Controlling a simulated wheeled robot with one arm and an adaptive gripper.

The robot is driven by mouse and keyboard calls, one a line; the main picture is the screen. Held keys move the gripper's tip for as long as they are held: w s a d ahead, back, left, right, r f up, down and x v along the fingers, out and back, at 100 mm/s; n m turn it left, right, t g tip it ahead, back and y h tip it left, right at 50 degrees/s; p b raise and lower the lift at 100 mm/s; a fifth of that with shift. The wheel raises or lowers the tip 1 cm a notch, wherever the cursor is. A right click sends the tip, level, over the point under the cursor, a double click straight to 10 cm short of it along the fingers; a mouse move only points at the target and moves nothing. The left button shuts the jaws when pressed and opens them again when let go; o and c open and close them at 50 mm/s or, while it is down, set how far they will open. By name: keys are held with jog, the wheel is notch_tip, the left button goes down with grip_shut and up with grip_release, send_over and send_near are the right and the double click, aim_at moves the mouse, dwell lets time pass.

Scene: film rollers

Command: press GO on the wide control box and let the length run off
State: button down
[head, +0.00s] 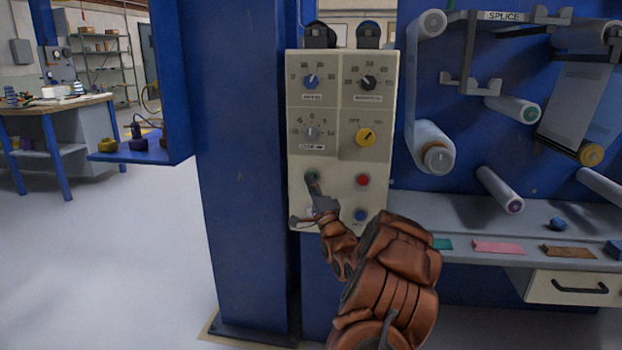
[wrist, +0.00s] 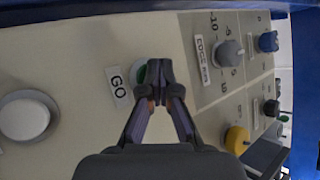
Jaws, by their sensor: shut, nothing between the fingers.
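The wide control box (head: 338,165) is a cream panel mounted on a blue frame, with knobs above and buttons below. The green GO button (head: 312,175) is at its lower left. In the wrist view the GO button (wrist: 141,74) is partly hidden behind the fingertips, beside its GO label (wrist: 117,86). My gripper (head: 315,184) is shut and empty, its fingertips at the GO button. The gripper also shows in the wrist view (wrist: 159,72). I cannot tell whether the tips touch or press the button.
A red button (head: 362,180) and a blue button (head: 361,215) are to the right on the box. A yellow knob (head: 365,138) is above them. Film rollers (head: 434,146) stand to the right, over a grey shelf (head: 470,215). Open floor lies left.

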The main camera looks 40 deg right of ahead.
jog(key=shift+s+a, duration=0.1)
jog(key=shift+s, duration=0.05)
jog(key=shift+s+a, duration=0.4)
jog(key=shift+a, duration=0.2)
jog(key=s+a, duration=0.1)
jog(key=a, duration=0.1)
jog(key=s+a+b, duration=0.1)
jog(key=a, duration=0.1)
jog(key=shift+s, duration=0.4)
dwell(0.4)
dwell(0.6)
